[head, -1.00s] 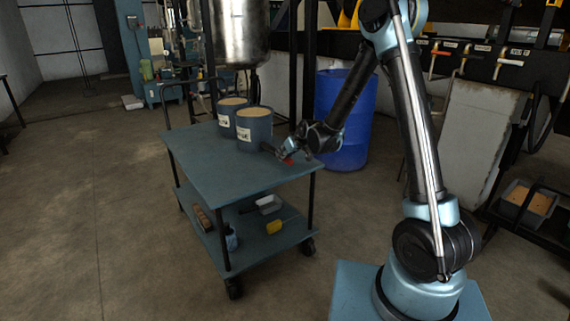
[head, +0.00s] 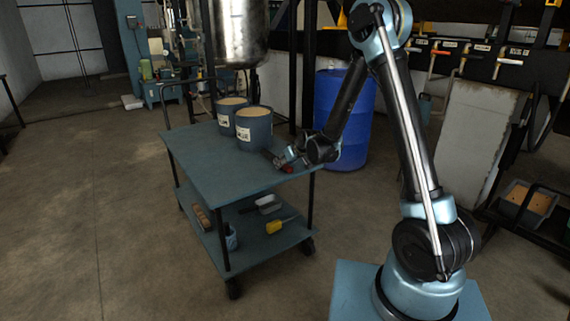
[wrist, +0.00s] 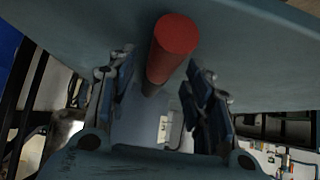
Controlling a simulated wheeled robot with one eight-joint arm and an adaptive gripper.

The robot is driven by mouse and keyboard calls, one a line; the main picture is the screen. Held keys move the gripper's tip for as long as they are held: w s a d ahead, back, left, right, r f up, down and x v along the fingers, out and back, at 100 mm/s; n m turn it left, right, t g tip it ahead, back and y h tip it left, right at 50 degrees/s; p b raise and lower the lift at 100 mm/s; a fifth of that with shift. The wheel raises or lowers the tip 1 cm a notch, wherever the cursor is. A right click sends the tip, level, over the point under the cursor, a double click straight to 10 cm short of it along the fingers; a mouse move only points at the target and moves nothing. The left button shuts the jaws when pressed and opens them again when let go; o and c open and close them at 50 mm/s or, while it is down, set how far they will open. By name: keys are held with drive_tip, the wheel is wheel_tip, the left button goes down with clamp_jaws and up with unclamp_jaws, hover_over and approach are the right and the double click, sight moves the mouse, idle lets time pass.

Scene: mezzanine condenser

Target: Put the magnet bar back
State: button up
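The bar's far end is hidden in the wrist view.
Two blue labelled tubs (head: 254,128) with tan contents stand behind the bar on the cart. The lower shelf (head: 258,238) holds a yellow item, a pale tray and other small things. A blue barrel (head: 345,120) stands behind the cart. The cart top's front left is clear.

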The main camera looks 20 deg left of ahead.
drive_tip(key=shift+v, duration=6.05)
drive_tip(key=s+d+r+m+g+h, duration=0.1)
drive_tip(key=s+d+r+m+h, duration=0.15)
drive_tip(key=s+d, duration=0.7)
drive_tip(key=s+d+r+m+h, duration=0.2)
drive_tip(key=d+r, duration=0.2)
drive_tip(key=d, duration=1.2)
drive_tip(key=s+d+f+m+g+h, duration=0.1)
drive_tip(key=s+d+f+m, duration=0.1)
drive_tip(key=s+d, duration=0.6)
drive_tip(key=s+d+f+m+g+h, duration=0.1)
drive_tip(key=s+d+f+m, duration=0.1)
drive_tip(key=s+d, duration=0.6)
drive_tip(key=s+m, duration=0.1)
drive_tip(key=s, duration=0.4)
drive_tip(key=shift+s+f+g, duration=0.15)
drive_tip(key=shift+f+g, duration=0.25)
drive_tip(key=shift+h, duration=0.25)
